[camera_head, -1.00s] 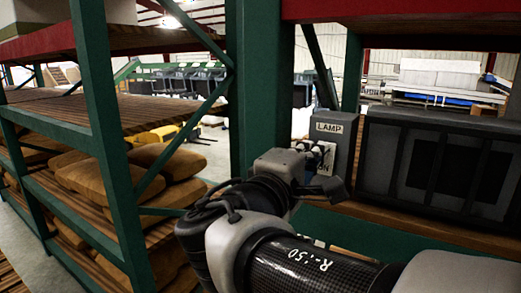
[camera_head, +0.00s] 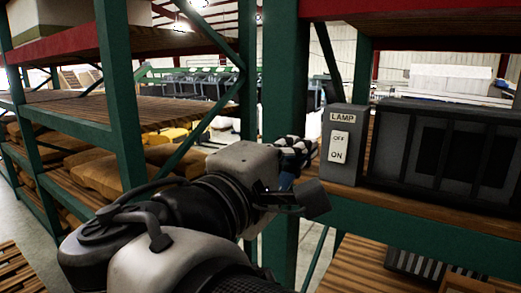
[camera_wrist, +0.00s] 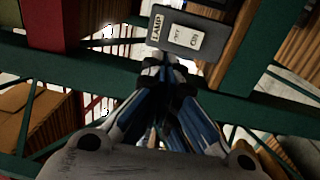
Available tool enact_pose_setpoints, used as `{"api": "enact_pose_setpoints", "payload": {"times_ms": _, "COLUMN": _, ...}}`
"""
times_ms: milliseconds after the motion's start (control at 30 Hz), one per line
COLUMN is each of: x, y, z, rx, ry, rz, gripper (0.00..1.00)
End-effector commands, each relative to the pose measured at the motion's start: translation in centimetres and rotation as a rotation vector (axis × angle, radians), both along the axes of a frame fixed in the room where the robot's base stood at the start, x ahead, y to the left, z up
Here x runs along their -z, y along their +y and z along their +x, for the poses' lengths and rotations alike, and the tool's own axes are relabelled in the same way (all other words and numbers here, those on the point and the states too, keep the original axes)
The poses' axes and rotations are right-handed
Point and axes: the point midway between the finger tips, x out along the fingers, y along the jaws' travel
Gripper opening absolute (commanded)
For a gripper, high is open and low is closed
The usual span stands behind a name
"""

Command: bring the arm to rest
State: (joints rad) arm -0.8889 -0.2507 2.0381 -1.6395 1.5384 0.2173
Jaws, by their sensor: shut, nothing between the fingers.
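My gripper (camera_head: 297,152) is shut and empty, just left of the lamp switch box in the head view. In the wrist view its closed fingertips (camera_wrist: 165,62) lie near the lower edge of that box. The grey box, labelled LAMP (camera_head: 343,118), is fixed beside the green post. Its white rocker (camera_head: 339,147) reads OFF above ON and also shows in the wrist view (camera_wrist: 185,42). I cannot tell which half is pressed in. My arm is bent and reaches up from the bottom of the head view.
A green rack post (camera_head: 280,80) stands close behind my gripper. A dark barred unit (camera_head: 445,150) sits right of the box on a shelf. Racks with brown sacks (camera_head: 110,175) stand at left. A green beam (camera_head: 430,235) runs below the box.

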Motion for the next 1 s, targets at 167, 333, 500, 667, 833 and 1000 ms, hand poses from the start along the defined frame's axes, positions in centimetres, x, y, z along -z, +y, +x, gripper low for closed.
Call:
{"api": "enact_pose_setpoints", "payload": {"times_ms": 167, "x": -0.1, "y": 0.3, "z": -0.5, "rx": 0.001, "ry": 0.001, "rz": -0.001, "gripper": 0.00}}
{"api": "enact_pose_setpoints", "payload": {"times_ms": 333, "x": -0.1, "y": 0.3, "z": -0.5, "rx": 0.001, "ry": 0.000, "rz": 0.000, "gripper": 0.00}}
{"api": "enact_pose_setpoints", "payload": {"times_ms": 500, "x": 0.6, "y": -0.2, "z": -0.5, "rx": 0.009, "ry": 0.015, "rz": 0.009, "gripper": 0.00}}
{"api": "enact_pose_setpoints", "payload": {"times_ms": 667, "x": 6.5, "y": -3.9, "z": -0.9, "rx": 0.069, "ry": 0.133, "rz": 0.091, "gripper": 0.00}}
{"api": "enact_pose_setpoints", "payload": {"times_ms": 833, "x": 18.0, "y": -9.5, "z": -3.5, "rx": 0.172, "ry": 0.342, "rz": 0.300, "gripper": 0.00}}
{"api": "enact_pose_setpoints", "payload": {"times_ms": 1000, "x": 30.0, "y": -12.4, "z": -8.4, "rx": 0.267, "ry": 0.507, "rz": 0.606, "gripper": 0.00}}
